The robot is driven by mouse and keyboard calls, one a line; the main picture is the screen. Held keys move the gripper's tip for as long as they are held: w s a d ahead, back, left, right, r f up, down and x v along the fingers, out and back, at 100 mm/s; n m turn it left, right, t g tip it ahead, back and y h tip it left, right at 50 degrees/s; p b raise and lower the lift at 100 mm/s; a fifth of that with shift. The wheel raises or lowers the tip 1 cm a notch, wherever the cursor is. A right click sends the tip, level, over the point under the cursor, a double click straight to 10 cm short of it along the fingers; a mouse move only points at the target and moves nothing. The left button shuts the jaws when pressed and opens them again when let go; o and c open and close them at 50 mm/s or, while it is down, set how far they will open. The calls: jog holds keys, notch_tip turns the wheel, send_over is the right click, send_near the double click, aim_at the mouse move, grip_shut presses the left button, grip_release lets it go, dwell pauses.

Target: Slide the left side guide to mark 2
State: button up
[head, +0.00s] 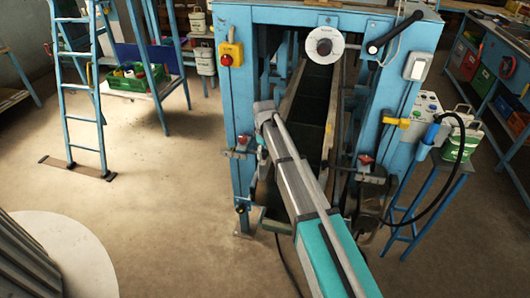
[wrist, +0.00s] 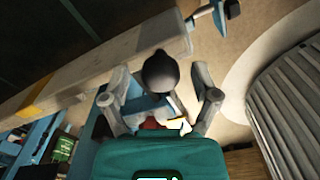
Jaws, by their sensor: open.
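The left side guide (head: 291,98) is a long pale board along the left of the dark channel in the blue machine. In the wrist view the pale board (wrist: 110,66) runs diagonally, with a yellow patch near its left end. My gripper (head: 263,112) is beside the guide's near part in the head view. In the wrist view my gripper (wrist: 164,88) is open, with a dark rounded knob (wrist: 160,70) showing between its fingers. I cannot tell whether the fingers touch it. No numbered mark is legible.
The right board (head: 333,115) lines the channel's other side. Red-and-black clamps sit on the frame's left (head: 240,146) and right (head: 366,164) posts. A blue ladder (head: 80,90) stands at left. A side stand (head: 430,170) with a hose is at right.

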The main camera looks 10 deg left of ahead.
dwell(0.4)
jog(key=shift+s+d, duration=0.1)
jog(key=shift+d, duration=0.65)
notch_tip(320, 180, up, 14)
jog(key=d+p, duration=0.2)
jog(key=p, duration=1.2)
jog(key=s+d+f+m+b, duration=0.4)
jog(key=s+d, duration=0.4)
jog(key=d, duration=0.3)
jog(key=s+d+f+m+b, duration=0.5)
jog(key=s+d, duration=0.3)
jog(key=d, duration=0.3)
jog(key=shift+d+f+b, duration=0.25)
jog(key=shift+f+b, duration=0.35)
jog(key=shift+s, duration=0.1)
jog(key=s+d+m, duration=0.3)
jog(key=s+d, duration=0.2)
jog(key=s, duration=0.2)
jog(key=shift+s+d+m, duration=0.2)
jog(key=shift+d+m, duration=0.1)
jog(key=shift+d, duration=0.1)
dwell(0.8)
